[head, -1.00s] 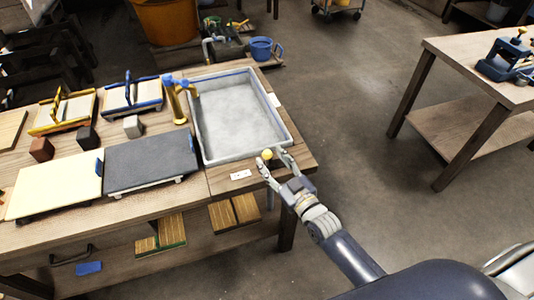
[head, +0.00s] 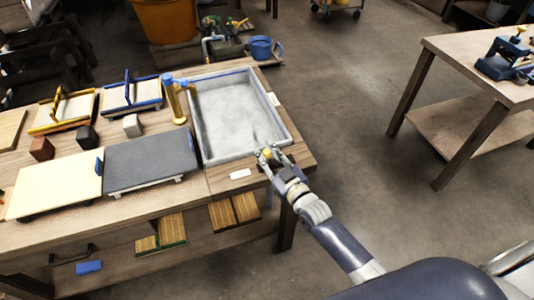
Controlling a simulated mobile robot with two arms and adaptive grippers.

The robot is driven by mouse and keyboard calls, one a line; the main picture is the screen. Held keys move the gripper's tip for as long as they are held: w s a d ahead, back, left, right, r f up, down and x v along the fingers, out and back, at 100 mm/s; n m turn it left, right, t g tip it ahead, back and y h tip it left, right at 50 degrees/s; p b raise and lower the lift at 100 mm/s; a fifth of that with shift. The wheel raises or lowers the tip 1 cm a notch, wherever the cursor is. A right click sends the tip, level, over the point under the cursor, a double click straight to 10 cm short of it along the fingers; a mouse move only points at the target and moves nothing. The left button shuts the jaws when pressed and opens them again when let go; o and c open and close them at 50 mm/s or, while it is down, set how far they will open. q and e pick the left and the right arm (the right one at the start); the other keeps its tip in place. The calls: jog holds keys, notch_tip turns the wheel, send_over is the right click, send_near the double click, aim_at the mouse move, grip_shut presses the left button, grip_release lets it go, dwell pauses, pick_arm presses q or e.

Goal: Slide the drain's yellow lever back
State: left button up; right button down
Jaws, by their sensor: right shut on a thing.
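The drain's yellow lever knob (head: 267,153) is at the front edge of the grey basin (head: 203,141), near its front right corner. My right gripper (head: 268,154) is shut on the knob, with one finger on each side of it. The fingers partly hide the lever, and its stem cannot be made out. My left gripper does not show.
The basin sits at the right end of a wooden bench (head: 217,182). A dark slab (head: 150,158) and a cream slab (head: 55,185) lie further left. Open floor (head: 360,170) lies to the right.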

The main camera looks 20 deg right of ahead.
jog(key=d, duration=0.6)
jog(key=shift+w+d, duration=0.1)
jog(key=shift+d, duration=0.1)
jog(key=c, duration=1.6)
grip_release()
jog(key=o, duration=0.3)
jog(key=shift+d, duration=0.15)
